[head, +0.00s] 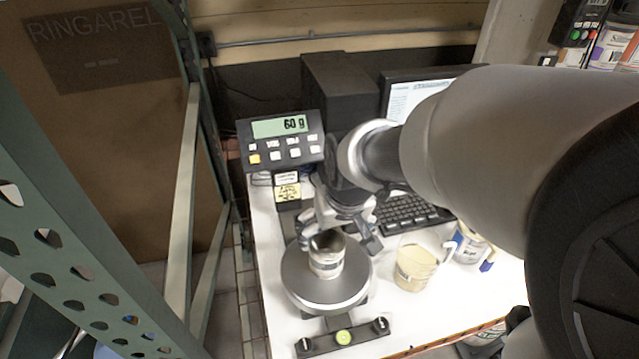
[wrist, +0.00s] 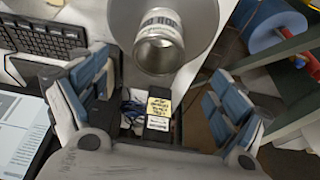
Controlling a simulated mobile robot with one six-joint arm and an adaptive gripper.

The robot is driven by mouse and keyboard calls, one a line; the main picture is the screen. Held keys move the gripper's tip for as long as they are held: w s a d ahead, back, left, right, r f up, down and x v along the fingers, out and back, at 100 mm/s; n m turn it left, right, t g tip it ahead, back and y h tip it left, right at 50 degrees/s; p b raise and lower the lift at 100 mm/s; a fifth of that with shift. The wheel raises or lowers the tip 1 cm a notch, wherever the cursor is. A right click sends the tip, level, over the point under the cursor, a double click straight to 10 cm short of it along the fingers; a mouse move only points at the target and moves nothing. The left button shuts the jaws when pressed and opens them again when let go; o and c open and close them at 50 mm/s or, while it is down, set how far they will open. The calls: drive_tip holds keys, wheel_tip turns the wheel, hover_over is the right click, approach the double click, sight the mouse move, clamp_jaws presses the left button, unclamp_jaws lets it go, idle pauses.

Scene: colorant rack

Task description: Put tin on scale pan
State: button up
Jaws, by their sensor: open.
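A small open metal tin (head: 326,257) with a pale label stands upright on the round grey scale pan (head: 312,290). The scale display (head: 279,127) reads 60 g. My gripper (head: 341,237) is just behind and above the tin. In the wrist view the tin (wrist: 160,42) is at the top centre on the pan (wrist: 206,22), beyond the spread fingers of my gripper (wrist: 165,95). The fingers are open with nothing between them, and the tin is apart from them.
A beige cup (head: 414,268) and a can with a blue-marked label (head: 468,243) stand right of the scale. A keyboard (head: 408,214) and monitor (head: 420,88) are behind. A green metal rack upright (head: 80,260) borders the left. A levelling bar (head: 343,337) lies in front of the pan.

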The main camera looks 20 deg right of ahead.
drive_tip(key=s+r, duration=0.4)
drive_tip(key=s, duration=0.4)
drive_tip(key=s+r+t, duration=0.1)
drive_tip(key=s+r, duration=0.2)
drive_tip(key=s, duration=0.6)
drive_tip(key=shift+r, duration=0.4)
wheel_tip(320, 180, down, 7)
drive_tip(key=b, duration=0.7)
drive_tip(key=shift+f, duration=0.15)
drive_tip(key=shift+c, duration=0.2)
